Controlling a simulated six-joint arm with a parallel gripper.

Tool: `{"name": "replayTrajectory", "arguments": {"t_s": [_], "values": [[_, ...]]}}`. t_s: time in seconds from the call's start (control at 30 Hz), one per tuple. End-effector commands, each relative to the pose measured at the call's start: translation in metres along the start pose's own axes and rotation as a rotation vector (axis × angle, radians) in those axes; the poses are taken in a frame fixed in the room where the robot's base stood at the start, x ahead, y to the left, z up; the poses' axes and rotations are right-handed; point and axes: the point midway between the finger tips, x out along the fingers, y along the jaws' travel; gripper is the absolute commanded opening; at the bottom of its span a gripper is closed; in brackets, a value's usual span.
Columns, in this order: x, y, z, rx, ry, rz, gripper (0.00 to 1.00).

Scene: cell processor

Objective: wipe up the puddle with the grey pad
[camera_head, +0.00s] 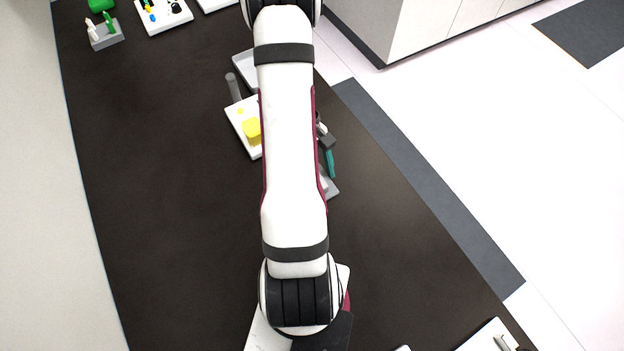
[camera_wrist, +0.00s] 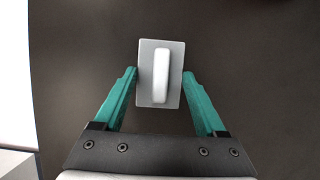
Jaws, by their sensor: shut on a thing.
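The grey pad (camera_wrist: 147,90) shows in the wrist view as a light grey rectangle with a raised white handle (camera_wrist: 161,76). My gripper (camera_wrist: 159,78) has its teal fingers on either side of the pad and is shut on it. In the head view one teal finger of my gripper (camera_head: 329,165) shows to the right of my arm, with part of the grey pad (camera_head: 330,190) by its tip. My arm hides the rest. I cannot tell whether the pad touches the counter. I see no puddle in either view; part of the counter is behind my arm.
The dark counter (camera_head: 170,230) is clear left of my arm. A white tray with yellow things (camera_head: 236,118), a dark grey cylinder (camera_head: 234,87) and a grey tray (camera_head: 243,66) stand close to my arm. A small rack (camera_head: 107,39) is at the far left. The counter's edge lies to the right.

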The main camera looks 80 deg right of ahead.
Motion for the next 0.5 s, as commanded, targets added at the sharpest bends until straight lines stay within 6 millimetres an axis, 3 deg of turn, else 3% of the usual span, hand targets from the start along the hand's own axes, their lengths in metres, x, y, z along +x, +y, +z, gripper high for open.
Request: {"name": "replayTrajectory", "arguments": {"t_s": [0.27, 0.33, 0.5], "values": [[-0.011, 0.026, -0.026, -0.001, 0.003, 0.001, 0.00], [-0.013, 0.017, -0.032, -0.005, 0.001, 0.002, 0.00], [-0.006, -0.001, -0.016, -0.002, -0.002, -0.001, 0.00]]}}
